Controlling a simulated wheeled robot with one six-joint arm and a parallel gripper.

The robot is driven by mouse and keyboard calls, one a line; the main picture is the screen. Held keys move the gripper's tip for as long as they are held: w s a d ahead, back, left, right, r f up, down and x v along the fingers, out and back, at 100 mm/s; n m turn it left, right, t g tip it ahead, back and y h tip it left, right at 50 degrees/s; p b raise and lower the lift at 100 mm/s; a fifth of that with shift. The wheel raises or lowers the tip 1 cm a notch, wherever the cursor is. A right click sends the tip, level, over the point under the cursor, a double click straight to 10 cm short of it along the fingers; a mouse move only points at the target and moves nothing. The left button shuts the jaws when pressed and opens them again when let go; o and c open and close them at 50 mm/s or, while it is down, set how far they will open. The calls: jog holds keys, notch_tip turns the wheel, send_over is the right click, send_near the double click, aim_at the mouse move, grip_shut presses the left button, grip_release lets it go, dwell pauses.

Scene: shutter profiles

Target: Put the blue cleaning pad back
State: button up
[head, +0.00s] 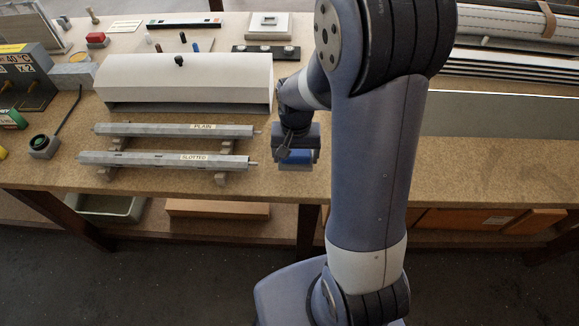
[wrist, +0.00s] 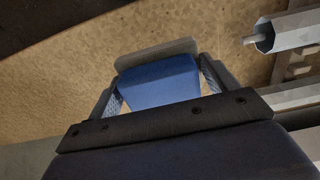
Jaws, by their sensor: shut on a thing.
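The blue cleaning pad (head: 297,157) is between the fingers of my gripper (head: 296,161), near the front edge of the workbench (head: 370,184). In the wrist view the pad (wrist: 160,84) is a blue block with a grey strip along its far side, and a finger of my gripper (wrist: 158,78) lies against each side. My gripper is shut on it. Whether the pad touches the bench is not clear. My arm hides part of the bench behind it.
Left of my gripper lie two grey profiles, PLAIN (head: 165,130) and SLOTTED (head: 160,162), on supports. A white cover (head: 185,82) stands behind them. A small black stand (head: 43,146) is at the far left. Long rails (head: 510,68) lie at the back right; bench before them is clear.

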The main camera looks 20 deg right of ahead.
aim_at(295, 174)
jog(key=shift+f, duration=2.65)
jog(key=shift+f, duration=0.25)
jog(key=o, duration=0.9)
jog(key=shift+r, duration=0.15)
jog(key=shift+r, duration=0.1)
notch_tip(295, 174, up, 12)
jog(key=shift+s+a+r, duration=0.1)
